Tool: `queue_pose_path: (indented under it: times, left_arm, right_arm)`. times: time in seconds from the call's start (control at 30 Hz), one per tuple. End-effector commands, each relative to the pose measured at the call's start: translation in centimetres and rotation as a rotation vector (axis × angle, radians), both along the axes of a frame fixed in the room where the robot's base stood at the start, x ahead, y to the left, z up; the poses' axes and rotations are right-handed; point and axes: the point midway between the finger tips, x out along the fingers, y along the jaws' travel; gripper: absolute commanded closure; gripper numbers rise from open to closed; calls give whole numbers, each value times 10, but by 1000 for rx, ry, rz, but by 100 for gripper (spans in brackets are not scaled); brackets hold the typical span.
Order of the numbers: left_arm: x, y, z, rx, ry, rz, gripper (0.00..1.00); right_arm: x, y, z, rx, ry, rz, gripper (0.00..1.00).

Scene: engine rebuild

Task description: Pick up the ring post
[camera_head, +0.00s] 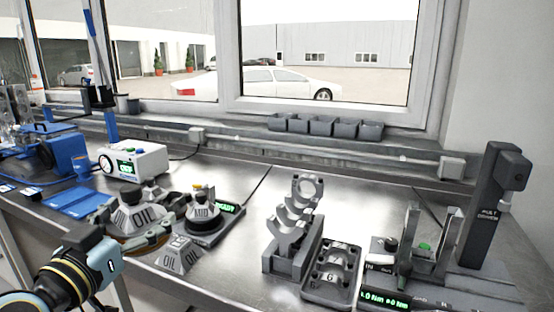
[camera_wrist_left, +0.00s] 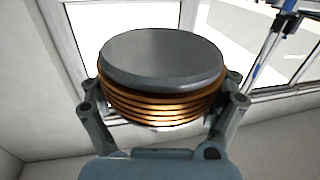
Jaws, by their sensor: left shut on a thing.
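The ring post (camera_wrist_left: 160,62) fills the middle of the left wrist view. It has a flat dark grey round top and several copper-coloured rings stacked around it below. My left gripper (camera_wrist_left: 165,108) is shut on it, with a finger on each side. In the head view my left gripper (camera_head: 128,238) is at the lower left, by the grey weights marked OIL. A copper-brown curved edge of the ring post (camera_head: 152,248) shows there, and the rest is hard to make out. My right gripper is not in view.
Grey OIL pieces (camera_head: 178,256) and a round stand with a READY display (camera_head: 208,232) are close to my left gripper. A grey stand with curved shells (camera_head: 298,215), a slotted tray (camera_head: 333,275) and a tall dark post (camera_head: 492,205) stand to the right.

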Motion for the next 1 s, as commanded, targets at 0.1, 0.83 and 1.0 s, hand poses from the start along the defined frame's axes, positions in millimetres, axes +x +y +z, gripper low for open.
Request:
queue_pose_path:
  times: [0.1,0.83,1.0]
  left_arm:
    - [-28,-6,33,9,-9,-100,57]
    - [-85,-21,14,1,-5,-322,57]
    - [-85,-21,-27,0,2,-322,57]
  right_arm:
    - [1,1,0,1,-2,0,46]
    - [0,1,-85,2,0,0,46]
    - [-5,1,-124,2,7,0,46]
